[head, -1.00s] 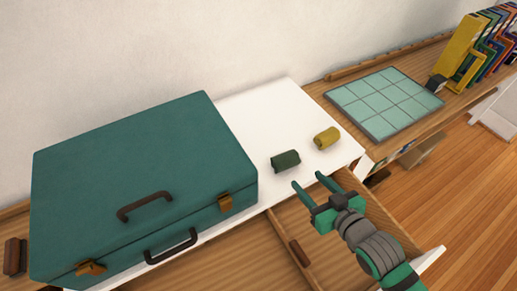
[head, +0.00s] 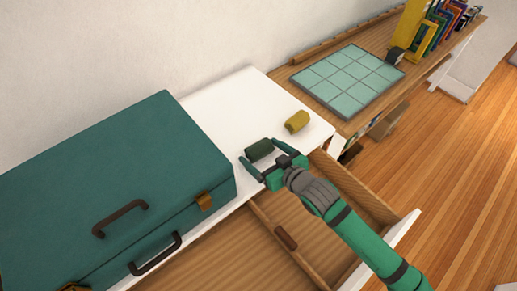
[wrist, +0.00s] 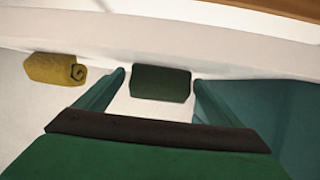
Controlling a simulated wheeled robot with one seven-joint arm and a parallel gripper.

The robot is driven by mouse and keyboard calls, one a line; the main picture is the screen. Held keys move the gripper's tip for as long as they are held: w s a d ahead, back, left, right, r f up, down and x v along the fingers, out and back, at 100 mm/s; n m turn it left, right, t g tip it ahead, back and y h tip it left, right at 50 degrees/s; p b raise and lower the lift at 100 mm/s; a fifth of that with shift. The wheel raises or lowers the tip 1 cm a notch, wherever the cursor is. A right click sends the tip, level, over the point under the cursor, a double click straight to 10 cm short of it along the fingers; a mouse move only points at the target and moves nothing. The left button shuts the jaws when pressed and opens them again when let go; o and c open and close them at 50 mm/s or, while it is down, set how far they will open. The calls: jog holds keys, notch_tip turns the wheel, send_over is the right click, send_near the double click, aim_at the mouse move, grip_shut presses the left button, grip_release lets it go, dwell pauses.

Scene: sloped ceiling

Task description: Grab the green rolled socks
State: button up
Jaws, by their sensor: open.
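The dark green rolled socks (head: 259,149) lie on the white dresser top, right of the teal suitcase. My gripper (head: 260,163) is open at the dresser's front edge, its two fingers reaching toward the socks from either side. In the wrist view the green roll (wrist: 160,84) sits centred between the two fingertips (wrist: 158,78), with a small gap visible at each side. I cannot tell how far the fingers reach along it. A yellow roll (head: 297,122) lies to the right on the same top; it also shows at the left in the wrist view (wrist: 54,69).
The large teal suitcase (head: 110,185) stands close on the left. An open wooden drawer (head: 352,189) lies below my arm. A tiled board (head: 347,80) and books (head: 424,30) are on the wooden surface at the right. The white top (head: 222,105) behind the socks is clear.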

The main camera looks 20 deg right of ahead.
jog(key=shift+w+a+f, duration=0.1)
jog(key=shift+w+f, duration=0.1)
jog(key=shift+w, duration=0.2)
jog(key=c, duration=1.1)
jog(key=shift+r, duration=0.1)
jog(key=shift+c, duration=0.2)
